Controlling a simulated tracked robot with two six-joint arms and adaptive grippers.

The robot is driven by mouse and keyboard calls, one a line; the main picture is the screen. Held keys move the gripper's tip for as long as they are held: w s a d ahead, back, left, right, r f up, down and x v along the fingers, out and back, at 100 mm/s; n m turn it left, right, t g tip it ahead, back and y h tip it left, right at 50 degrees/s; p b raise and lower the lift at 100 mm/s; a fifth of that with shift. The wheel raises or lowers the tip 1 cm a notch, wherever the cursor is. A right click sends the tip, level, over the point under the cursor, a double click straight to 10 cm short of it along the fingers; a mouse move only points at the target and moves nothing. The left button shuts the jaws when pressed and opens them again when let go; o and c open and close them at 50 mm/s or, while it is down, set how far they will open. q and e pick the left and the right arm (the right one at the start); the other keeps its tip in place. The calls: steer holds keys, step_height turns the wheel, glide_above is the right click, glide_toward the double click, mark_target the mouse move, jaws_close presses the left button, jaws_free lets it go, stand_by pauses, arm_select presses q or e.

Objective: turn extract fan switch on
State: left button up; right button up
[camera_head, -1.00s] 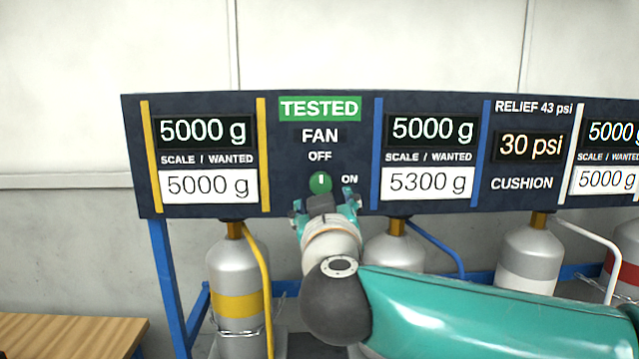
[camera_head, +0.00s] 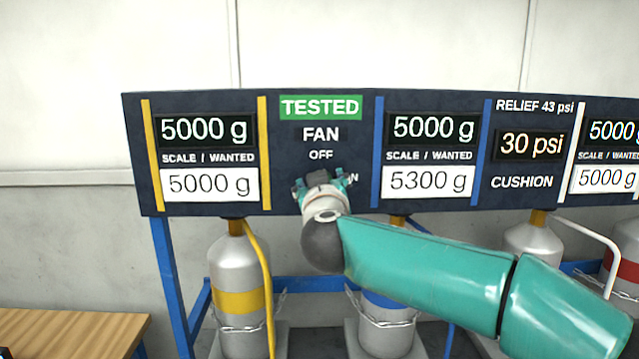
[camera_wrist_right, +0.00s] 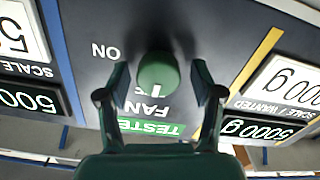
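The fan switch is a round green knob (camera_wrist_right: 157,72) on the dark panel (camera_head: 225,103), below the FAN and OFF labels. In the head view my right gripper (camera_head: 319,178) covers it. In the right wrist view, which is upside down, the knob lies between the two fingers of my right gripper (camera_wrist_right: 161,77). The fingers are open, with a gap visible on each side of the knob. The knob's white mark points toward the OFF label, which is partly hidden. The ON label (camera_wrist_right: 105,51) is to the knob's side. My left gripper is not in view.
The panel carries a green TESTED sign (camera_head: 320,107), scale readouts and a 30 psi display (camera_head: 530,146). Grey gas cylinders (camera_head: 238,270) with hoses stand below it on a blue frame. A wooden table (camera_head: 70,330) is at the lower left.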

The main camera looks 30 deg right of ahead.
steer(key=c, duration=1)
steer(key=shift+c, duration=0.2)
